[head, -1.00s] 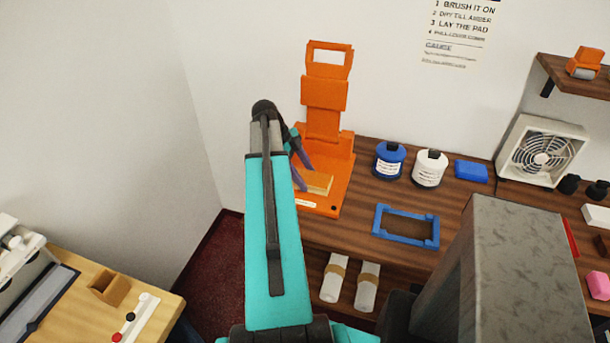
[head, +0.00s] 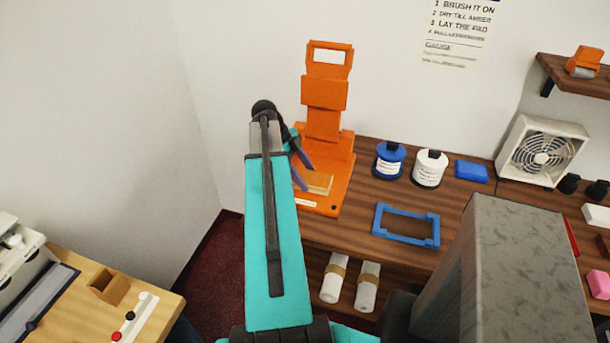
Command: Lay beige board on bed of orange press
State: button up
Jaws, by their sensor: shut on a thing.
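The orange press (head: 325,120) stands at the back left end of the dark wooden counter, its upper part raised. The beige board (head: 320,183) is over the press's bed (head: 325,207), at or very near its surface; I cannot tell whether it touches. My gripper (head: 304,178) has purple fingers at the board's left side and is shut on it. My teal arm hides the left part of the press and some of the gripper.
A blue jar (head: 389,160), a white jar (head: 429,169) and a blue block (head: 471,171) stand right of the press. A blue frame (head: 406,240) lies in front of them. A fan (head: 541,152) stands farther right. Two rolls (head: 350,281) lie below the counter.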

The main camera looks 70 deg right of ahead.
jog(key=shift+s+a+f, duration=0.1)
jog(key=shift+a+f, duration=0.15)
jog(key=shift+f, duration=0.25)
jog(key=o, duration=1.2)
jog(key=shift+a, duration=0.1)
jog(key=shift+d+r, duration=0.15)
jog(key=shift+d, duration=0.05)
jog(key=shift+w+d+r, duration=0.15)
jog(key=shift+w+r, duration=0.25)
jog(key=v, duration=0.4)
jog(key=b+v, duration=0.1)
jog(key=v, duration=0.8)
jog(key=shift+s+r+b, duration=0.15)
jog(key=shift+r+b, duration=0.15)
jog(key=shift+r, duration=0.05)
jog(key=shift+s, duration=0.1)
